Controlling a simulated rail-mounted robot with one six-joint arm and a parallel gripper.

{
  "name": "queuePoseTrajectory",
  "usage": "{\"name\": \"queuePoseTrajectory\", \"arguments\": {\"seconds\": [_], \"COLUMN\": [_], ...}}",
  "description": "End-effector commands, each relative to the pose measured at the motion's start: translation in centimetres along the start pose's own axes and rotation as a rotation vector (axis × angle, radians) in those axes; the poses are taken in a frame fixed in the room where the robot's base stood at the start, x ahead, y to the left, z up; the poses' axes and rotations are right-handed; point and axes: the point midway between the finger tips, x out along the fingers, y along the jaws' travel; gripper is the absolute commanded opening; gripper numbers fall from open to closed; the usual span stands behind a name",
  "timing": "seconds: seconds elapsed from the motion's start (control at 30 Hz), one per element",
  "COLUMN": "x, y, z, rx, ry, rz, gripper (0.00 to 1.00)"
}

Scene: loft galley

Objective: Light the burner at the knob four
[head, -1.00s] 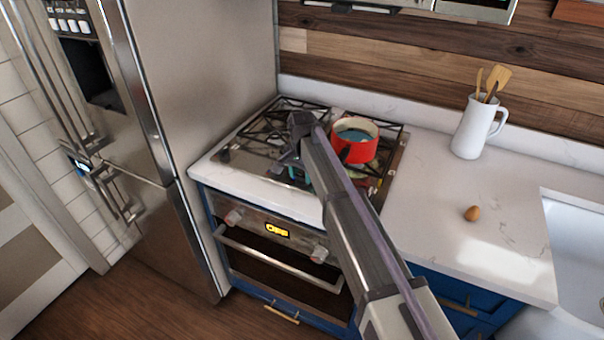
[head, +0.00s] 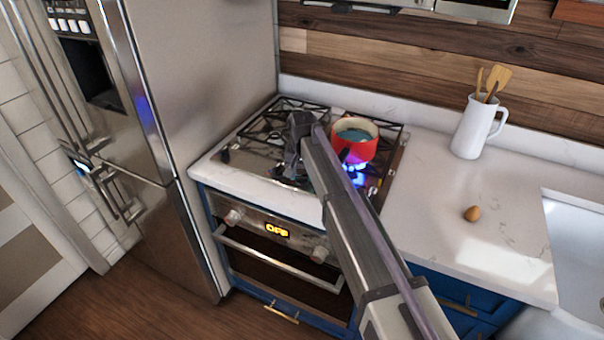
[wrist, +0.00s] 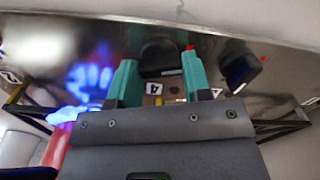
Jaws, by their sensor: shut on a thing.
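My gripper (wrist: 160,82) has its green fingers on both sides of a black knob (wrist: 160,56) on the steel cooktop, shut on it. A small tag reading 4 (wrist: 153,88) lies beside this knob. In the head view my own arm hides the fingertips and the knob. Blue flame (head: 357,173) burns at the front right burner, below the red pot (head: 358,150). The flame's blue glow (wrist: 90,80) also shows in the wrist view.
Another black knob (wrist: 240,70) stands to the right in the wrist view. The cooktop (head: 262,162) sits beside the steel fridge (head: 210,80). A white jug (head: 474,130) with utensils and a brown egg (head: 472,214) stand on the counter, left of the sink (head: 580,245).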

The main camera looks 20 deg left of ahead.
Motion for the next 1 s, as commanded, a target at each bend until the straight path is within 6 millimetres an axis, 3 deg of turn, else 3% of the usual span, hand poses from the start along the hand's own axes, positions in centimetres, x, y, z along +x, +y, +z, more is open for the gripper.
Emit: {"name": "queuePoseTrajectory", "arguments": {"seconds": [0.13,0.17,0.4,0.73,0.87,1.0], "x": [0.0,0.0,0.0,-0.8,-3.1,-6.7], "y": [0.0,0.0,0.0,0.0,0.0,0.0], "z": [0.0,0.0,0.0,0.0,0.0,0.0], "rx": [0.001,0.001,0.001,0.002,0.002,0.002], "ry": [-0.001,-0.001,0.000,0.000,0.000,0.000], "rz": [0.000,0.000,0.000,0.000,0.000,0.000], "gripper": [0.21,0.47,0.69,0.70,0.70,0.70]}}
